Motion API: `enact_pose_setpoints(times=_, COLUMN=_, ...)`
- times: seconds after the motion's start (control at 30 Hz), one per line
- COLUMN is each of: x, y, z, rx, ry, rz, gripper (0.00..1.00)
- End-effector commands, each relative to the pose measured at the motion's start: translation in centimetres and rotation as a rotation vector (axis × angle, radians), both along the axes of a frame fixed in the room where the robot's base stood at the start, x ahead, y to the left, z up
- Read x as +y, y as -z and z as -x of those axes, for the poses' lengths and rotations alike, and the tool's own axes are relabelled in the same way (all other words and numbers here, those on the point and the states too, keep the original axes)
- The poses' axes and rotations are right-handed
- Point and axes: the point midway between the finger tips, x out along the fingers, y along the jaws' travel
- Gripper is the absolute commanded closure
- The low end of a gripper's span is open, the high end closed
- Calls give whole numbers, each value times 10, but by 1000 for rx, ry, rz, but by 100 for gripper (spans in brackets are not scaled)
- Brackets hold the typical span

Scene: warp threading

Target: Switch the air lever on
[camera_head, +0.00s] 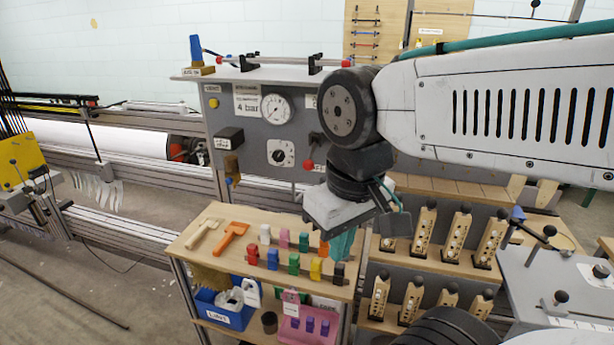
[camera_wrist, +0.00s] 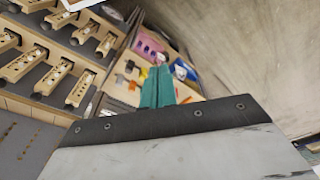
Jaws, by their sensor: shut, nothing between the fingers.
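The grey control panel (camera_head: 220,120) stands at the middle of the head view, with a round gauge and a "4 bar" label. A lever with a red ball knob (camera_head: 309,165) hangs down from a dark hub at the panel's right side; it looks like the air lever. My gripper (camera_head: 341,246) points down over the right end of the shelf top, below and right of this lever and apart from it. Its teal fingers are together and empty, and they also show in the wrist view (camera_wrist: 158,88). The lever is not in the wrist view.
Small coloured clips and an orange tool (camera_head: 231,236) lie on the wooden shelf top (camera_head: 190,248) under the panel. A blue bin (camera_head: 226,312) sits below. Racks of wooden pieces (camera_head: 424,228) stand to the right. A dial (camera_head: 281,153) sits left of the lever.

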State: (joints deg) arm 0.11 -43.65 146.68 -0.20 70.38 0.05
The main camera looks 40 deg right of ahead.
Motion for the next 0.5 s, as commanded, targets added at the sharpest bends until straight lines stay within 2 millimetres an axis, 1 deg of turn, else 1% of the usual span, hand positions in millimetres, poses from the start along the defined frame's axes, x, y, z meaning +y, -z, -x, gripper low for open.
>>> enact_pose_setpoints(times=0.07, x=-2, y=2, z=-1, rx=11, ry=-7, rz=12, gripper=100)
enact_pose_setpoints(times=0.17, x=-14, y=8, z=-3, rx=62, ry=-38, rz=75, gripper=100)
enact_pose_setpoints(times=0.27, x=-38, y=19, z=-9, rx=165, ry=-110, rz=203, gripper=100)
enact_pose_setpoints(times=0.37, x=-70, y=30, z=-19, rx=308, ry=-225, rz=381, gripper=100)
enact_pose_setpoints(times=0.4, x=-84, y=33, z=-25, rx=370, ry=-281, rz=457, gripper=100)
enact_pose_setpoints(times=0.47, x=-102, y=37, z=-36, rx=460, ry=-368, rz=570, gripper=100)
enact_pose_setpoints(times=0.5, x=-114, y=38, z=-44, rx=519, ry=-431, rz=644, gripper=100)
